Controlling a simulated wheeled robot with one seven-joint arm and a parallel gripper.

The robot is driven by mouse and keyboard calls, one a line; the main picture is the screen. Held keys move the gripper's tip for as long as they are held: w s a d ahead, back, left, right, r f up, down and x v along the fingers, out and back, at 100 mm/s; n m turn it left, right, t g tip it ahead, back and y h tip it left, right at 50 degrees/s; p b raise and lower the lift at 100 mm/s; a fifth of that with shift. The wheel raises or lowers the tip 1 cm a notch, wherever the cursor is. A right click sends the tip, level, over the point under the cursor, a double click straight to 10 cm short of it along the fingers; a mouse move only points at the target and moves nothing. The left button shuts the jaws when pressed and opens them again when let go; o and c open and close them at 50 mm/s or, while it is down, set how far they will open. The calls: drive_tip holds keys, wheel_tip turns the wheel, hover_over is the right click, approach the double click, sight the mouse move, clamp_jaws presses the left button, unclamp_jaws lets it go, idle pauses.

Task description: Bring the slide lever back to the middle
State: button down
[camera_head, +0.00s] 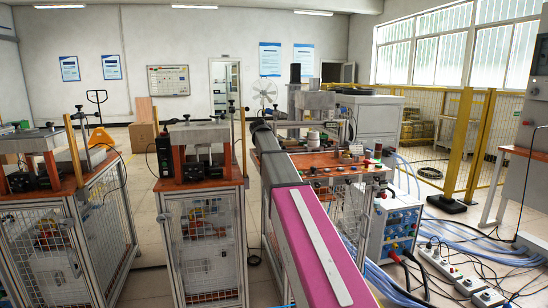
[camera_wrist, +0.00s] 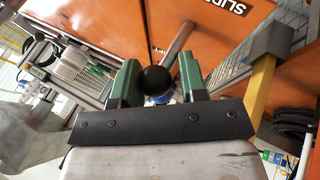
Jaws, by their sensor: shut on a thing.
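The slide lever shows in the wrist view as a black ball knob (camera_wrist: 154,80) on a slanting metal rod (camera_wrist: 180,42) that runs up to an orange panel. My gripper (camera_wrist: 160,66) has one green finger on each side of the knob and is shut on the lever. A blue part shows just under the knob. The head view does not show the lever or my fingers clearly; my arm covers much of that area.
In the wrist view a yellow post with a grey block (camera_wrist: 270,42) stands close on the right. In the head view a workbench with an orange top (camera_head: 330,165) stands ahead, with another bench (camera_head: 200,180) to its left. Cables and power strips (camera_head: 460,275) lie at right.

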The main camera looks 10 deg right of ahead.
drive_tip(key=shift+w+d+r, duration=0.15)
drive_tip(key=shift+d, duration=0.05)
idle(0.3)
drive_tip(key=c, duration=0.8)
unclamp_jaws()
drive_tip(key=shift+s+a+r, duration=0.3)
drive_tip(key=shift+r, duration=0.05)
drive_tip(key=v, duration=0.9)
drive_tip(key=shift+s+a+r, duration=0.1)
drive_tip(key=shift+a+r, duration=0.2)
